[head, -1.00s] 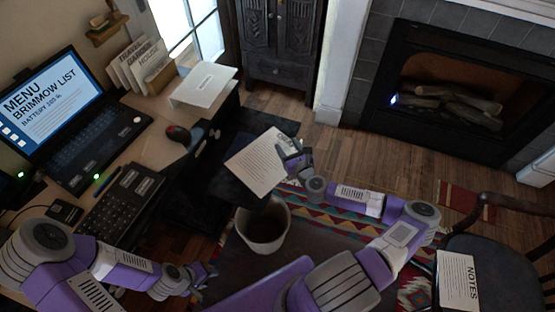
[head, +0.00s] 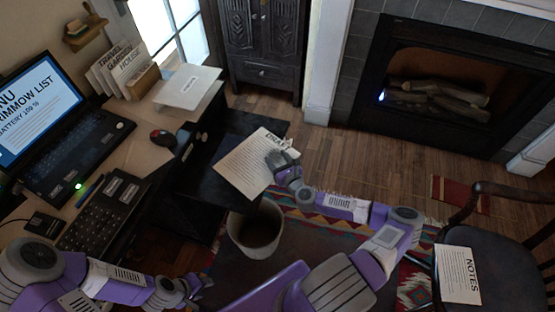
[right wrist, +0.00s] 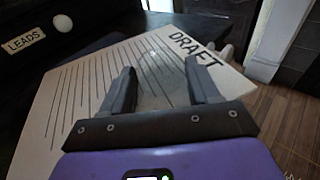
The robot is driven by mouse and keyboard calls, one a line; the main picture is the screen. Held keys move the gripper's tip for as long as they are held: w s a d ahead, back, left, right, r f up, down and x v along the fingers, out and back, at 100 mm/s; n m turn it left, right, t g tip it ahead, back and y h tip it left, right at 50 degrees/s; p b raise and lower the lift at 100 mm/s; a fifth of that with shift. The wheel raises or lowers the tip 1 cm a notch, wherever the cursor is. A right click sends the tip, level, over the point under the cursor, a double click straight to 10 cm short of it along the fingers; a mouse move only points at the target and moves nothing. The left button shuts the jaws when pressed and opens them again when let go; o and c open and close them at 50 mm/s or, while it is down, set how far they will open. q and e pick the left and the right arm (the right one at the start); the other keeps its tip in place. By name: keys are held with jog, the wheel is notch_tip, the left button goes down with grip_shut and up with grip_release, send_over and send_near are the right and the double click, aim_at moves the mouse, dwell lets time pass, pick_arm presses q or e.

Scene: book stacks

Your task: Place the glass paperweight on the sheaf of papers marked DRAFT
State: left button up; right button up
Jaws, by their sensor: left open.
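The sheaf marked DRAFT (head: 245,168) lies at the corner of a dark surface in the head view. In the right wrist view its printed sheet (right wrist: 85,85) fills the middle, with the word DRAFT at its far right. My right gripper (head: 279,160) is over the sheaf's right part. In the right wrist view its fingers (right wrist: 160,68) stand apart, with a faint clear shape, the glass paperweight (right wrist: 157,82), between them. Whether the glass touches the paper cannot be told. My left gripper (head: 198,289) is open, low at the bottom, away from the sheaf.
A bin (head: 256,232) stands below the sheaf. The desk at left holds a laptop (head: 60,130), a keypad (head: 105,208), a red and black mouse (head: 163,138) and a white stack (head: 188,87). A chair (head: 510,245) with NOTES papers (head: 458,275) stands at right.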

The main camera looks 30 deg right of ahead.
jog(key=o, duration=0.5)
jog(key=shift+c, duration=0.2)
jog(key=shift+r, duration=0.15)
jog(key=shift+s+r+p, duration=0.1)
jog(key=shift+s+p, duration=0.05)
jog(key=shift+p, duration=0.2)
jog(key=s+a+r+p, duration=0.1)
jog(key=s, duration=1)
jog(key=shift+s+r, duration=0.3)
jog(key=shift+r, duration=0.05)
